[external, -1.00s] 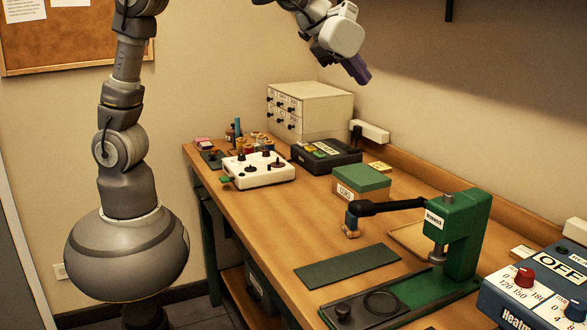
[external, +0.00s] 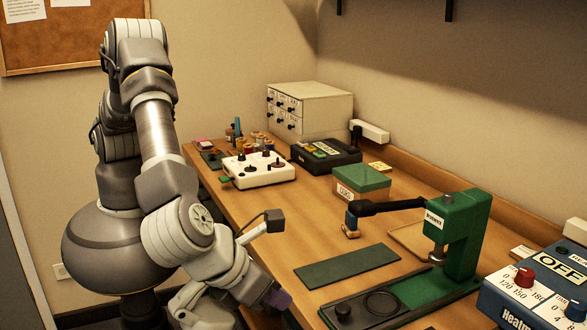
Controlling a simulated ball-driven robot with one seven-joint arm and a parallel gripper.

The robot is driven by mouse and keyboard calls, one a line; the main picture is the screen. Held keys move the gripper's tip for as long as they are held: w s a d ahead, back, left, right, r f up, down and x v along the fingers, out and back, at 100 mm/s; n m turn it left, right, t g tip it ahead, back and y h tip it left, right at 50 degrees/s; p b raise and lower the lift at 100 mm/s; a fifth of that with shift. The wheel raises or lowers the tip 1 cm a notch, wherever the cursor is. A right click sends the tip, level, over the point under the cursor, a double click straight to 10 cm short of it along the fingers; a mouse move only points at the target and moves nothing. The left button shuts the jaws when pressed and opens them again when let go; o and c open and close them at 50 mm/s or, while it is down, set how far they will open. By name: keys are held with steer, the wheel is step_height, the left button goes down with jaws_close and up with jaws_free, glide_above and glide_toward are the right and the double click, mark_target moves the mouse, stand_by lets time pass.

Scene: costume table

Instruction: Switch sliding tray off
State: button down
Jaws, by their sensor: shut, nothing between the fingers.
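A green press (external: 462,235) stands at the table's right. The low dark green piece at its foot, with a black knob (external: 343,311) and a black ring (external: 380,305), looks like the sliding tray (external: 410,291). Whether it is on or off I cannot tell. My gripper (external: 279,299), with purplish fingertips, is low at the table's front edge, left of the knob and apart from it. It is shut and empty. My arm hides part of the table's front edge.
A blue-grey control box (external: 535,290) with a red knob and an OFF sign sits at right. A flat green mat (external: 347,267) lies behind my gripper. A green-lidded box (external: 362,180), white control box (external: 259,169) and drawer cabinet (external: 315,108) stand farther back.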

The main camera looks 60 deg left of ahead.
steer(key=b+x, duration=0.1)
steer(key=x, duration=0.3)
steer(key=w+r+b+x, duration=0.1)
steer(key=b+x, duration=0.1)
steer(key=x, duration=0.2)
steer(key=w+b+x, duration=0.1)
steer(key=x, duration=0.4)
steer(key=shift+a+r, duration=0.15)
steer(key=shift+r, duration=0.1)
steer(key=p, duration=0.4)
glide_toward(387, 304)
steer(key=w+f, duration=0.1)
steer(key=w, duration=0.1)
steer(key=w+f, duration=0.1)
steer(key=w, duration=0.1)
steer(key=w+a, duration=0.1)
steer(key=w, duration=0.1)
steer(key=shift+w+f, duration=0.2)
steer(key=shift+f, duration=0.2)
